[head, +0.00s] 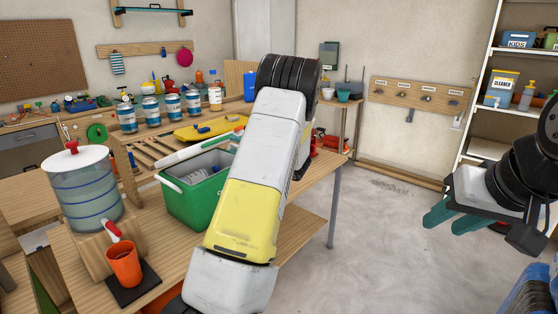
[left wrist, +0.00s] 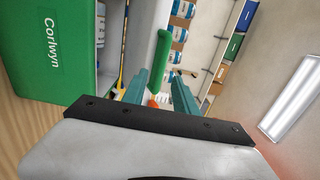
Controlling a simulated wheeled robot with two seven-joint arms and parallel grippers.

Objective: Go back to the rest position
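My left arm stretches up the middle of the head view, over the table beside the green cooler (head: 190,200), and hides its own gripper there. In the left wrist view, the two teal fingers of my left gripper (left wrist: 161,97) stand apart. A green bar (left wrist: 160,62) on the white lid (left wrist: 145,35) shows between and beyond them; I see no grip on it. The cooler wall (left wrist: 45,45) is close on the left of that view. My right gripper (head: 466,220) is at the right of the head view, above bare floor, with its teal fingers apart and empty.
White shelves (head: 478,147) stand at the right. The floor (head: 380,240) between table and shelves is clear.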

